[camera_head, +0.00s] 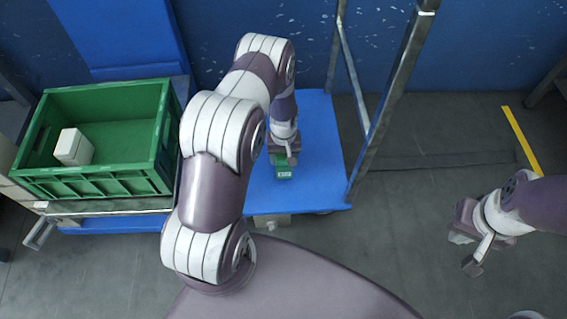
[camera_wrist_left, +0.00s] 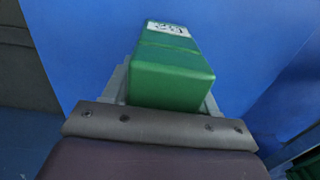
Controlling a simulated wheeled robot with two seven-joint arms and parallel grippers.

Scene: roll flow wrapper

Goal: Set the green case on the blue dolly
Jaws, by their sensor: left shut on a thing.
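The green case (camera_head: 283,173) is a small green box with a white label. It is held in my left gripper (camera_head: 284,158), over the blue dolly (camera_head: 318,160). In the left wrist view the case (camera_wrist_left: 172,70) sits between the fingers, with the blue surface behind it. I cannot tell whether the case touches the dolly's top. My right gripper (camera_head: 468,252) is at the right over the floor, away from the case; its fingers look apart with nothing between them.
A green crate (camera_head: 95,185) with a white box (camera_head: 73,147) in it stands on a cart at the left. A grey metal post (camera_head: 390,105) rises at the dolly's right edge. A yellow line (camera_head: 521,140) marks the floor at the right. The floor between dolly and right gripper is clear.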

